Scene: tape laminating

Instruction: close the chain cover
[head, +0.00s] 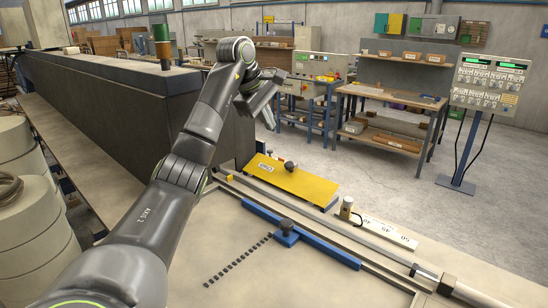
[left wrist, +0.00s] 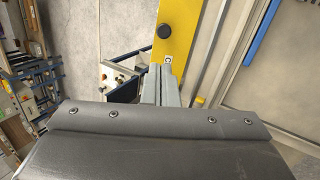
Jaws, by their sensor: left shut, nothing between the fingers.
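A yellow cover plate (head: 295,182) with a black knob and a small white label lies at the near right end of the long dark machine housing. It seems to be the chain cover; I cannot tell whether it is fully seated. It also shows at the top of the left wrist view (left wrist: 182,38), its black knob (left wrist: 164,32) near the fingertips. My left gripper (head: 268,117) is above and to the left of the plate, apart from it in the head view. Its grey fingers (left wrist: 168,72) are shut and empty. My right gripper is not in view.
The long dark housing (head: 110,105) stands at left. A blue rail with a clamp (head: 287,232) and a metal rod run along the table's right side. A numbered scale strip (head: 380,232) lies beyond them. A control panel (head: 490,83) and workbench (head: 385,110) stand behind.

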